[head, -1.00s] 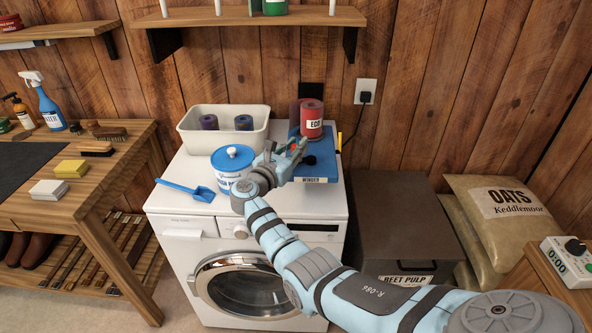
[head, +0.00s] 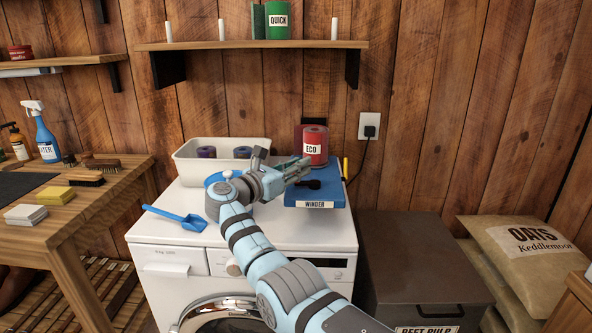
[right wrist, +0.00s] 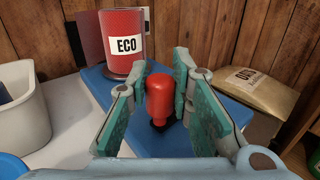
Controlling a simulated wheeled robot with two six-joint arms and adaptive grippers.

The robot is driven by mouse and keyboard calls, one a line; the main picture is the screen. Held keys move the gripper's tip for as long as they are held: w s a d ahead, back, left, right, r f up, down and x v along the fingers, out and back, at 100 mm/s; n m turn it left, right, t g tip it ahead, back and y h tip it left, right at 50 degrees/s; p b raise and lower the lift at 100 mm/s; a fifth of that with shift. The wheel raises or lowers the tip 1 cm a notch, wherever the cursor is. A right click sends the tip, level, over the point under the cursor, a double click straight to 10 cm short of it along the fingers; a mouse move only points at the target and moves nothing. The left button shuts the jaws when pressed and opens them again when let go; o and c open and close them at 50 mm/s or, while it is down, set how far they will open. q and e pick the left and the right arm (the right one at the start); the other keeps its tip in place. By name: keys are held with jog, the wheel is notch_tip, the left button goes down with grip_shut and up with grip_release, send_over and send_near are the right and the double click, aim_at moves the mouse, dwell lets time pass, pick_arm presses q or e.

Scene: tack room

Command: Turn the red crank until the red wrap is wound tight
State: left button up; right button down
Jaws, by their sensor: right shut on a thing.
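The red wrap is a red roll labelled ECO (head: 315,145), upright on the blue winder (head: 316,201). It also shows in the right wrist view (right wrist: 124,47), with a dark red flat strip at its left. The red crank's knob (right wrist: 159,98) stands upright on a black base in the right wrist view, between the green-padded fingers of my right gripper (right wrist: 160,110). The gripper is shut on it. In the head view my right gripper (head: 300,171) is over the winder's left part and hides the red knob. My left gripper is not in view.
The winder sits on a white washing machine (head: 150,229). Left of it are a white bin (head: 188,172) with two dark rolls, a blue-lidded tub partly behind my arm, and a blue scoop (head: 182,218). A dark feed bin (head: 420,260) stands right.

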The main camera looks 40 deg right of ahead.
jog(key=shift+f, duration=0.1)
jog(key=c, duration=1.4)
grip_release()
jog(key=v, duration=1.2)
